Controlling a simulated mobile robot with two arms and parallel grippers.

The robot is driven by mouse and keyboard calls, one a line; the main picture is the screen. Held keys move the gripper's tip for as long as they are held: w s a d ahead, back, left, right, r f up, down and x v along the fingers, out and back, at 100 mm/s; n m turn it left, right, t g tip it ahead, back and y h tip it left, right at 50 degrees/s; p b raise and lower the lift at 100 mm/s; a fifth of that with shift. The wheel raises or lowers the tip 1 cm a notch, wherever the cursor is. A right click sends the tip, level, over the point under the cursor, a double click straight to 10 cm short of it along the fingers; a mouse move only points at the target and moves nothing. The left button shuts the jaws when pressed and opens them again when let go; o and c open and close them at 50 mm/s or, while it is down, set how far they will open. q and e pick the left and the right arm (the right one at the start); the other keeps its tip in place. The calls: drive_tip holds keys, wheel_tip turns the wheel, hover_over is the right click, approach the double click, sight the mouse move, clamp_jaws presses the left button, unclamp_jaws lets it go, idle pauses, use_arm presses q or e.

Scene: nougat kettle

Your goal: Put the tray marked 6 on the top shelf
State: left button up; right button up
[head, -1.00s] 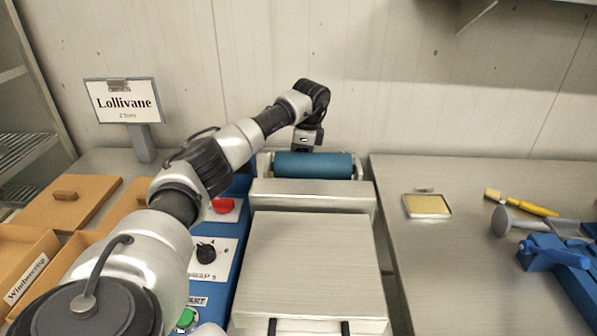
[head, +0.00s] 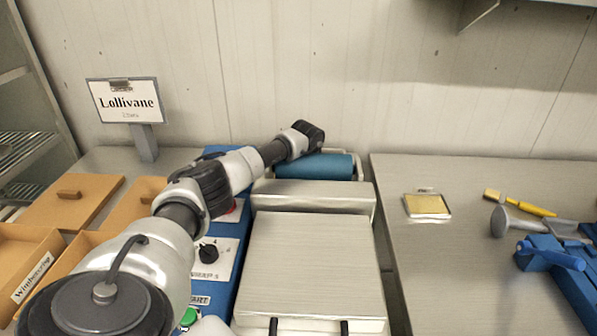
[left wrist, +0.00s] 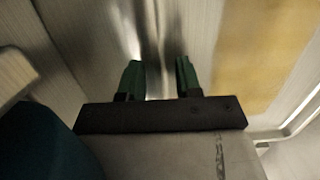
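No tray with a 6 on it can be made out in either view. My left arm reaches from the lower left across the blue machine in the head view. Its far end is beyond the blue roller (head: 315,167), and the gripper is hidden there. In the left wrist view my left gripper (left wrist: 159,78) has two green fingers set apart with nothing between them. Blurred metal surfaces lie beyond the fingers. My right gripper is not in view. A rack with wire shelves (head: 28,150) stands at the left edge; its top is cut off.
A metal-covered machine (head: 310,265) fills the middle. Brown boxes (head: 75,200) and a "Lollivane" sign (head: 125,101) are left. The right table (head: 430,270) holds a small yellow-filled tray (head: 427,204), a yellow-handled brush (head: 525,204) and a blue tool (head: 565,258). A ledge juts out top right (head: 480,14).

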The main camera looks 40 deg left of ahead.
use_arm(q)
clamp_jaws()
drive_tip(key=shift+r, duration=0.2)
